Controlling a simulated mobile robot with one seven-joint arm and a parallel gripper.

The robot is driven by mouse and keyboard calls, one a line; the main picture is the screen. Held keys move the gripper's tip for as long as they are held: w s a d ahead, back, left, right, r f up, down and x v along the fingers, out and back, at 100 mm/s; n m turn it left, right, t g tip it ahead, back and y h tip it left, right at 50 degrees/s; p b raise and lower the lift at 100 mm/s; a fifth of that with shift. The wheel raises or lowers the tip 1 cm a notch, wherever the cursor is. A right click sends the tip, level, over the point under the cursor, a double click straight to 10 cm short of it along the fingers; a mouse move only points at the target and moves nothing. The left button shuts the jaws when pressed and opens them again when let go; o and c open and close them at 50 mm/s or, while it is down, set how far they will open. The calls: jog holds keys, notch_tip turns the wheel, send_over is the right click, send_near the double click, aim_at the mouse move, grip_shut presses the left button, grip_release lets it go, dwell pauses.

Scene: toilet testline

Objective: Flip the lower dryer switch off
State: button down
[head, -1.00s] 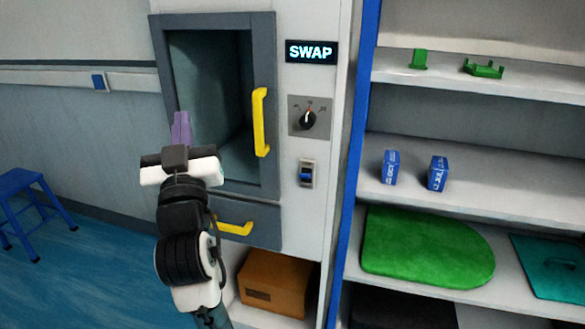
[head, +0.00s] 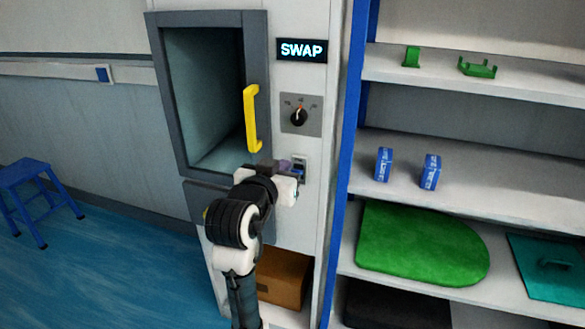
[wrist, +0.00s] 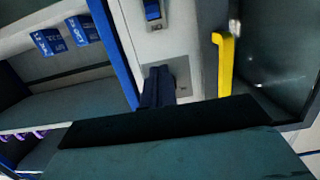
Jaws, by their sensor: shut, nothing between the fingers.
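The lower dryer switch (head: 300,170) is a blue rocker in a pale plate, below the knob on the white cabinet front. The wrist view, which is turned upside down, shows the switch (wrist: 152,12) at its top edge. I cannot tell which way the rocker is set. Contact cannot be made out. In the wrist view the dark fingers (wrist: 157,88) cover the knob's panel (wrist: 182,74).
The knob (head: 298,117) sits above the switch, under a SWAP sign (head: 301,50). A yellow handle (head: 252,118) sticks out at the dryer door, left of the switch. A blue post (head: 346,150) and shelves with small items stand to the right. A blue stool (head: 38,195) is far left.

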aim_at(301, 146)
jog(key=p+x, duration=0.2)
jog(key=x, duration=0.8)
jog(key=shift+r, duration=0.2)
jog(key=shift+s+a+f, duration=0.1)
jog(key=shift+s+f, duration=0.15)
jog(key=shift+f, duration=0.3)
jog(key=shift+s+a+f, duration=0.1)
jog(key=shift+s+f, duration=0.15)
jog(key=shift+f, duration=0.3)
jog(key=shift+s+a+f+p, duration=0.1)
jog(key=shift+s+f+p, duration=0.3)
jog(key=shift+f, duration=0.35)
jog(key=shift+f+b, duration=0.2)
jog(key=shift+b, duration=0.25)
